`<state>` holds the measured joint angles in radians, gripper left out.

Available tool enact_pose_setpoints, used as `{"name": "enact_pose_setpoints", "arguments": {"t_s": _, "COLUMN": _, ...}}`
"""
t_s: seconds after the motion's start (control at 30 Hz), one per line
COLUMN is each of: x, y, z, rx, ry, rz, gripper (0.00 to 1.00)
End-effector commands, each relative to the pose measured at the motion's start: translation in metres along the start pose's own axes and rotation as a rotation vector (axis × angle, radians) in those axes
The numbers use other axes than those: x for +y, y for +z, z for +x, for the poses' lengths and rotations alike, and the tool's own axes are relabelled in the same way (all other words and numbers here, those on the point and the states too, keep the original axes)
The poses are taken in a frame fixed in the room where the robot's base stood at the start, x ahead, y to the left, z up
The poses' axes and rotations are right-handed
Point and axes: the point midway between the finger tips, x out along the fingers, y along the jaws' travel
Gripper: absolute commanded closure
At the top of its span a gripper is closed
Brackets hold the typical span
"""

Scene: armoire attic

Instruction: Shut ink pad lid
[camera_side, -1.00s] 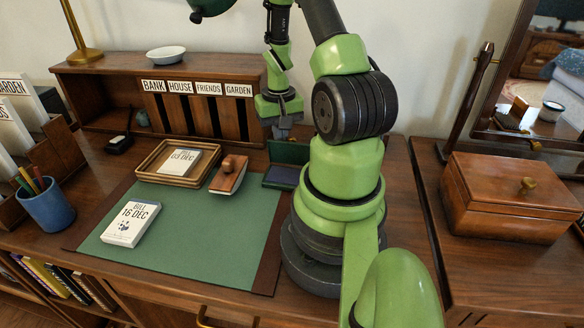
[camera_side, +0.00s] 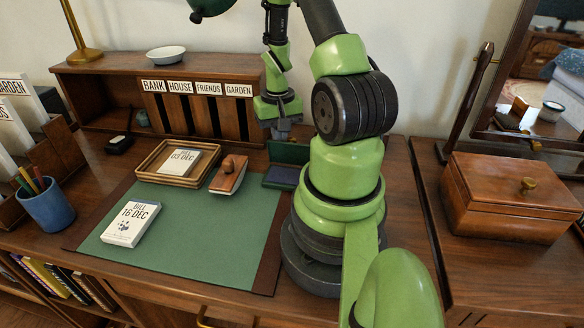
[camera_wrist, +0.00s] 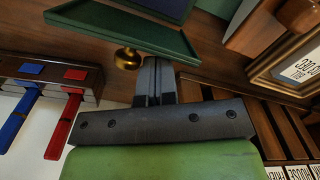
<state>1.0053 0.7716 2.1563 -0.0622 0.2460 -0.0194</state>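The ink pad (camera_side: 281,177) is a small green box with a dark blue pad, at the back right of the green desk mat. Its green lid (camera_side: 289,152) stands raised along the back edge, so the pad is uncovered. In the wrist view, the lid (camera_wrist: 130,30) crosses the top, with a round brass knob (camera_wrist: 128,59) on its outer side and the blue pad (camera_wrist: 165,8) beyond it. My gripper (camera_side: 282,135) is behind the lid, fingers pointing down. In the wrist view its fingers (camera_wrist: 153,65) are together and empty, beside the knob. I cannot tell whether they touch the lid.
A wooden stamp (camera_side: 228,175) and a tray (camera_side: 150,172) holding a card stand left of the ink pad. The pigeonhole rack (camera_side: 105,95) is behind. In the wrist view, red and blue handled items (camera_wrist: 50,95) stand at left. The mat's middle (camera_side: 205,235) is clear.

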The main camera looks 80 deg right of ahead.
Motion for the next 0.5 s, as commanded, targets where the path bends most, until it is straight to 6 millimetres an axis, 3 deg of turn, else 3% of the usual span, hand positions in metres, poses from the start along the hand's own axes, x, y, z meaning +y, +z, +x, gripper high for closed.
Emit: {"name": "enact_pose_setpoints", "arguments": {"t_s": 0.5, "x": -0.01, "y": 0.017, "z": -0.002, "rx": 0.001, "ry": 0.0, "rz": 0.0, "gripper": 1.0}}
